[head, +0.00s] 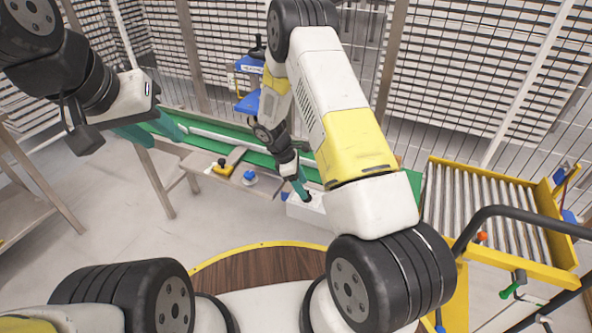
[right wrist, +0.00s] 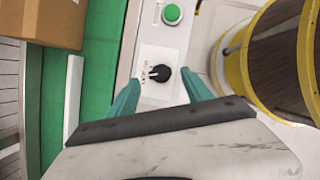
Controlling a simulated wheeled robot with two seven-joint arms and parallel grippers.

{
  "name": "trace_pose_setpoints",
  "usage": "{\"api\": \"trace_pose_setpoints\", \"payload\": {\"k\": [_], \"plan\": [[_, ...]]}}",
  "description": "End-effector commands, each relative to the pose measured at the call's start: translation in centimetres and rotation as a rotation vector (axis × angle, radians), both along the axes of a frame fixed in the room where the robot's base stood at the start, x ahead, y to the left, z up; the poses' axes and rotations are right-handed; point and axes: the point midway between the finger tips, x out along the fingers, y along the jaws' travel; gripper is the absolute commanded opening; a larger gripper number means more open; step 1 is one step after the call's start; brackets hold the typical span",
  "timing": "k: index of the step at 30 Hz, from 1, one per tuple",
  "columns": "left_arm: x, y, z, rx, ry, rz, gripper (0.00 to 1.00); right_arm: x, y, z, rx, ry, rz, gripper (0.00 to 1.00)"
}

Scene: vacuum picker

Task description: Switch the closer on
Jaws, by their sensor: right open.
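A white control box (head: 308,208) stands at the front edge of the green conveyor. In the right wrist view its panel (right wrist: 160,52) carries a black rotary knob (right wrist: 160,73) and a round green button (right wrist: 172,14). The knob's pale mark points left, towards small lettering. My right gripper (right wrist: 162,92) is open, its teal fingertips on either side of and just short of the knob; I cannot tell whether they touch the panel. In the head view my right gripper (head: 301,187) is at the box. My left gripper (head: 152,130) is open and empty, in the air at the upper left.
The green conveyor (head: 205,140) runs behind the box, with a yellow-and-black device (head: 221,168) and a blue knob (head: 249,175) on the ledge. A cardboard box (right wrist: 55,20) sits on the belt. A yellow roller table (head: 492,205) stands right. Wire fencing closes the back.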

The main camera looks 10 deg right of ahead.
Motion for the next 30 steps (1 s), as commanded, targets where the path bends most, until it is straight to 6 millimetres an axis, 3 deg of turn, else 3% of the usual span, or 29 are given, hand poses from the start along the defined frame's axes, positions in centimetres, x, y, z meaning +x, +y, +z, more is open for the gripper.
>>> {"api": "trace_pose_setpoints", "payload": {"k": [6,16,25,30], "plan": [[0.0,0.0,0.0,0.000,0.000,0.000,0.36,-0.2,-1.0,-2.4,0.000,0.000,-0.003,0.58],[0.0,0.0,0.0,0.000,0.000,0.000,0.36,-0.2,-1.2,-2.8,0.001,-0.001,-0.002,0.58],[0.0,0.0,0.0,0.000,0.000,0.000,0.36,-0.2,-1.2,-2.8,0.001,-0.001,-0.003,0.01],[0.0,0.0,0.0,0.000,0.000,0.000,0.36,-0.2,-1.2,-2.7,0.001,-0.001,-0.008,0.00]]}}
